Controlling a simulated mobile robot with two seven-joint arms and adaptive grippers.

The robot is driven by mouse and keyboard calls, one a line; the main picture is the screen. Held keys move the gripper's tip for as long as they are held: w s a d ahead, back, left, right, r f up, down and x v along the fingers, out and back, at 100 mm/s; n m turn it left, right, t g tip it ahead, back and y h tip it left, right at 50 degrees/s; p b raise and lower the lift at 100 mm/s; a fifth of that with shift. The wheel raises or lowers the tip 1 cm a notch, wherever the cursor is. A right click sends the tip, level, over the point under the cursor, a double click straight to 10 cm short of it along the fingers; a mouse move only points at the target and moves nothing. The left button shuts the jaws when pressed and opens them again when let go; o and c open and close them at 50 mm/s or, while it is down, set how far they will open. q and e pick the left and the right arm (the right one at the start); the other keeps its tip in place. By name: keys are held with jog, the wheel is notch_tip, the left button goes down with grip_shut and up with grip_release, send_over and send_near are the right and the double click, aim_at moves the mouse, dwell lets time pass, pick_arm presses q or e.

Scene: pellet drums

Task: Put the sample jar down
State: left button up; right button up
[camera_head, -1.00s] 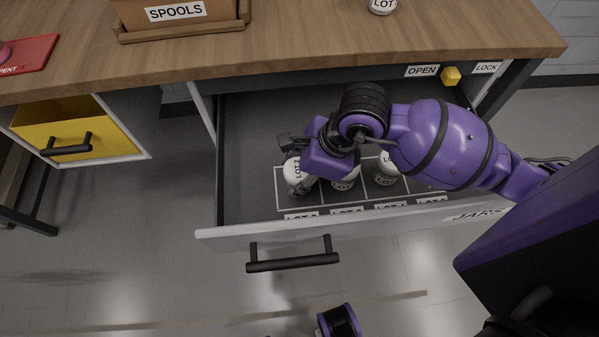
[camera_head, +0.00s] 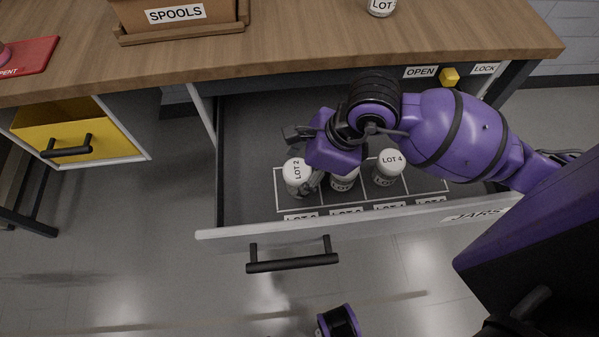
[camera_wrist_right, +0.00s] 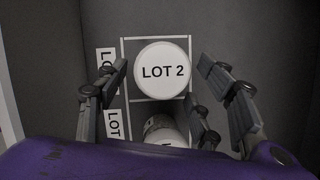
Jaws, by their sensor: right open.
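The white sample jar LOT 2 (camera_head: 297,178) stands upright in the leftmost marked cell of the open drawer (camera_head: 250,130). Its lid also shows in the right wrist view (camera_wrist_right: 163,72). My right gripper (camera_head: 303,158) is open just above the jar. In the right wrist view its fingers (camera_wrist_right: 161,68) lie to either side of the lid, with gaps on both sides. A second jar (camera_head: 344,183) stands to the right, partly hidden by my gripper, and the LOT 4 jar (camera_head: 388,168) stands beyond it. My left gripper cannot be made out.
The drawer front (camera_head: 380,219) has a black handle (camera_head: 292,262) and lot labels inside. The wooden worktop (camera_head: 330,45) overhangs the drawer's back, with a spools box (camera_head: 180,14) and another jar (camera_head: 381,7) on it. A yellow drawer (camera_head: 60,125) is at left.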

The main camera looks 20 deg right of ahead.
jog(key=v, duration=0.9)
jog(key=shift+r+p, duration=0.15)
jog(key=shift+p, duration=0.3)
dwell(0.6)
